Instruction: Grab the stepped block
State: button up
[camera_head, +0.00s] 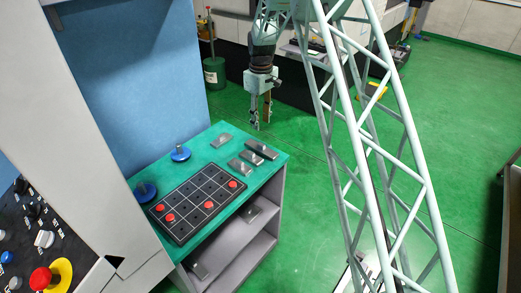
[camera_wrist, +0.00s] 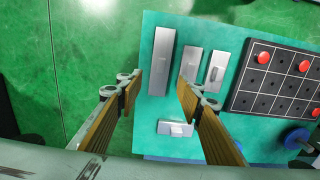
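Several grey metal blocks lie on the teal table top (camera_head: 205,160). A long block (camera_wrist: 162,62) is at the left in the wrist view, with a mid-length block (camera_wrist: 190,62) and a shorter block (camera_wrist: 216,72) to its right. A separate small block (camera_wrist: 175,128) lies nearer the wrist and seems to have a raised part; it also shows in the head view (camera_head: 221,140). I cannot tell surely which block is the stepped one. My gripper (camera_head: 260,122) is open and empty, above the blocks; its fingers (camera_wrist: 158,88) show apart in the wrist view.
A black gridded tray (camera_head: 190,200) with several red pieces lies on the table. Two blue-based parts (camera_head: 180,153) (camera_head: 146,190) stand beside it. More metal pieces lie on the shelf below (camera_head: 225,250). A blue wall panel (camera_head: 150,80) rises behind the table.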

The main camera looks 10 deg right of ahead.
jog(key=shift+f, duration=0.15)
send_over(261, 144)
jog(key=shift+f, duration=4.15)
jog(key=shift+s+f, duration=0.15)
jog(key=shift+f, duration=2.45)
jog(key=c, duration=0.8)
jog(key=shift+r, duration=0.15)
jog(key=shift+c, duration=0.2)
jog(key=shift+r, duration=1.7)
jog(key=s+r, duration=0.1)
jog(key=s, duration=1.5)
jog(key=shift+r+b, duration=0.2)
jog(key=shift+b, duration=0.25)
